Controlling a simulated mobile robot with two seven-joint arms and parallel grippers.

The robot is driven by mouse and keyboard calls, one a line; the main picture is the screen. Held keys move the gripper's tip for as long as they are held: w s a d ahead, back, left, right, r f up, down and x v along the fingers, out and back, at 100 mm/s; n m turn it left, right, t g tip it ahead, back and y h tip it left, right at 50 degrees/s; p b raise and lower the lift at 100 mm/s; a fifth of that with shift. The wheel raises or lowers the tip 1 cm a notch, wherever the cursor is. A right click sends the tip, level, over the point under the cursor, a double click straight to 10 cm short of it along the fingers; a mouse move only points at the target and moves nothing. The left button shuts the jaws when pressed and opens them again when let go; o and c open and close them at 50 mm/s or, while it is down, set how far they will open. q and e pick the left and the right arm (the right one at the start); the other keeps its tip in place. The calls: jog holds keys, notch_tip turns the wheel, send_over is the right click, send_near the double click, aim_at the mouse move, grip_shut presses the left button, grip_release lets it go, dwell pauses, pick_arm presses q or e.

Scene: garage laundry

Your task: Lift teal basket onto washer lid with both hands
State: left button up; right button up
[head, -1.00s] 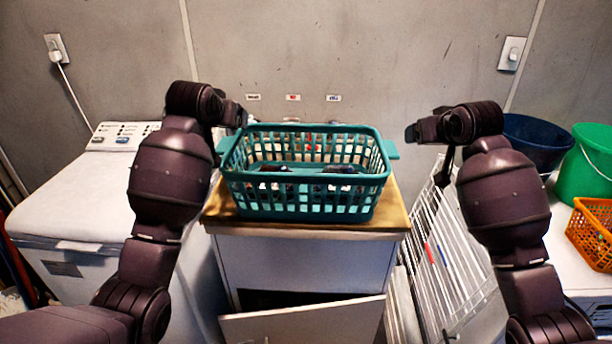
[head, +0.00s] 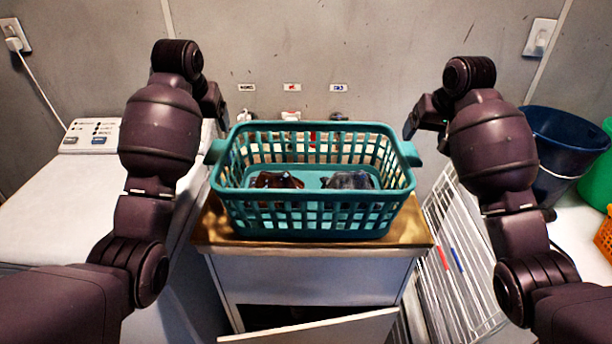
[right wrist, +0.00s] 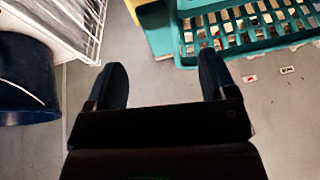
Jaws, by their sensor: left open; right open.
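The teal basket (head: 315,215) stands upright on a wooden-topped cabinet (head: 225,228), with dark items lying inside. It has a tab handle at each end. The white washer (head: 60,205) with a control panel is at the left, its lid closed and clear where visible. My left gripper (head: 220,108) is open beside and beyond the basket's left handle, partly hidden by my wrist. My right gripper (head: 413,122) is open and empty, just behind and above the right handle. In the right wrist view its fingers (right wrist: 162,80) point towards the basket (right wrist: 265,42), apart from it.
A drying rack (head: 455,265) stands right of the cabinet. A dark blue bucket (head: 562,140), a green bucket (head: 598,175) and an orange basket (head: 605,238) are further right. A door or panel (head: 320,330) juts out low in front of the cabinet. Wall taps (head: 291,115) are behind.

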aim_at(217, 148)
pick_arm(q)
jog(key=shift+w, duration=0.1)
pick_arm(e)
jog(key=shift+w, duration=0.15)
pick_arm(q)
jog(key=shift+s+d+r, duration=0.1)
jog(key=shift+s+r, duration=0.15)
jog(key=shift+s, duration=0.1)
pick_arm(e)
jog(key=shift+s+r, duration=0.2)
jog(key=shift+s, duration=0.2)
pick_arm(q)
jog(key=shift+x, duration=5.55)
pick_arm(e)
jog(key=shift+x, duration=5.5)
jog(key=shift+w, duration=0.1)
pick_arm(q)
jog(key=shift+r, duration=0.1)
jog(key=c, duration=1.3)
pick_arm(e)
jog(key=c, duration=1.3)
pick_arm(q)
jog(key=shift+c, duration=0.2)
pick_arm(e)
jog(key=shift+r, duration=0.1)
